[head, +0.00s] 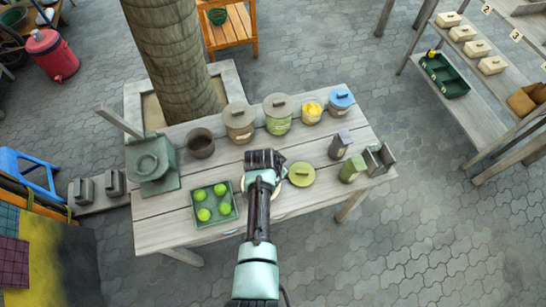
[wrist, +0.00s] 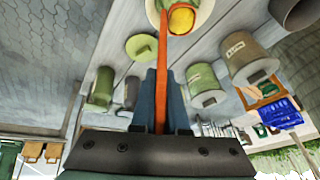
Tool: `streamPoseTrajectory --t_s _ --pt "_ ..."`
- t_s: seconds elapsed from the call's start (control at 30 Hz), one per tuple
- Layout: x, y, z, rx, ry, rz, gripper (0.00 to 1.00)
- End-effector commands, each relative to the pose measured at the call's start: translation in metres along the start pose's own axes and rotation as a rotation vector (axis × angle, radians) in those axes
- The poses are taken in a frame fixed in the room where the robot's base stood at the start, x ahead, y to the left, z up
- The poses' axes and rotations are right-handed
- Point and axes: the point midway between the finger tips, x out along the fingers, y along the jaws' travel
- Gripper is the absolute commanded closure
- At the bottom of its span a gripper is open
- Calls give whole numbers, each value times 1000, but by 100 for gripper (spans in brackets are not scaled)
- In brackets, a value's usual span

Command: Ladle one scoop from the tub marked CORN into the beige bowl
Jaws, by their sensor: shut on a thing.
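My gripper (head: 264,160) is over the front middle of the table. In the wrist view its fingers (wrist: 163,102) are shut on the orange handle of a ladle (wrist: 163,65). The ladle's far end holds a yellow heap (wrist: 181,19). A pale round bowl (wrist: 205,12), seemingly the beige one, shows behind that end; I cannot tell the height between them. In the head view my gripper hides the ladle and most of the bowl. An open tub with yellow contents (head: 311,112) stands in the back row; its label is too small to read.
A loose green lid (head: 301,174) lies right of my gripper. A green tray of green balls (head: 214,204) lies left. A dark pot (head: 200,143) stands behind.

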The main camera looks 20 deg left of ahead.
Motion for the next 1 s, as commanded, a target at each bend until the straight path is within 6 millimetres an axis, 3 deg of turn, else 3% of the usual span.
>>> streamPoseTrajectory --t_s 0.1,0.23,0.7,1.0 --pt "-4 -11 0 15 1 7 100" --pt "-1 -10 2 32 -2 -7 100" --pt "22 36 12 163 8 -306 100" --pt "37 53 18 222 7 -459 100"
